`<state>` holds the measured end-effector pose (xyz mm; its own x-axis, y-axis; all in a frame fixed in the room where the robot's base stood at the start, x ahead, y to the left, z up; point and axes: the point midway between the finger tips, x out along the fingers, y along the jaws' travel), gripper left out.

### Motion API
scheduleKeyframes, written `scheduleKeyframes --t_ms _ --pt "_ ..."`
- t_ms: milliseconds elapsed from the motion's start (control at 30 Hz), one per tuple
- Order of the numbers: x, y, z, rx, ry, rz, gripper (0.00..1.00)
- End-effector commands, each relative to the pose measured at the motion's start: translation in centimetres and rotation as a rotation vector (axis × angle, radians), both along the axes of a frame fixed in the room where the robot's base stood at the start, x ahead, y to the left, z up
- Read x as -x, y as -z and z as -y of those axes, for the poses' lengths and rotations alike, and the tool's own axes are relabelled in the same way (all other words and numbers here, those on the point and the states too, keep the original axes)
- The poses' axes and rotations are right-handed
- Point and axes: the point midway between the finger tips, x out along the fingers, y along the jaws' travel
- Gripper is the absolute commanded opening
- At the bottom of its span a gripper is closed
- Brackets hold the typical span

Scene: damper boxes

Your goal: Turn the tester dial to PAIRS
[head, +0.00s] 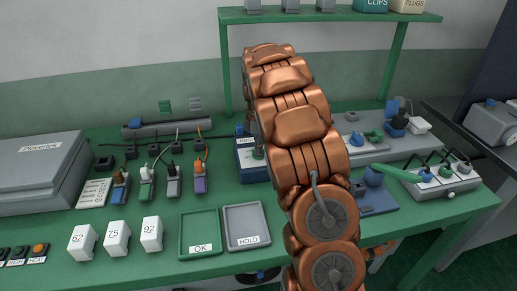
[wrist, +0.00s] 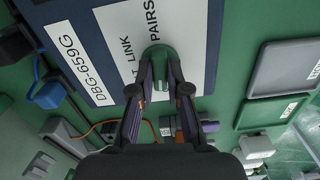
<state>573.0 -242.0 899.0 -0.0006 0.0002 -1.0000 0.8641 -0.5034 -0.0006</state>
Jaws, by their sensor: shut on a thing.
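The tester (wrist: 115,30) fills the upper part of the wrist view as a dark blue box with a white face. Its labels read DBG-659G, PAIRS and a partly covered one ending in LINK. The green dial (wrist: 158,52) stands out from this face beside the words. My gripper (wrist: 161,70) is shut on the dial, one finger on each side. Which mark the dial points to cannot be told.
The OK tray (head: 200,247) and HOLD tray (head: 246,243) lie in front of the tester. Plugs with cords (head: 172,182) and numbered white blocks (head: 117,237) stand to the left. A grey case (head: 40,170) sits far left. A green shelf (head: 335,15) spans the back.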

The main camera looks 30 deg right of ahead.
Motion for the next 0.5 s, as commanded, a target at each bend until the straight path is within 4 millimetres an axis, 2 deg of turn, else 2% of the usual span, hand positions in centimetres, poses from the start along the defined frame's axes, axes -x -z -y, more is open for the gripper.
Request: scheduleKeyframes --t_ms 500 --pt "-0.06 0.24 -0.09 -0.001 0.465 0.001 0.00"
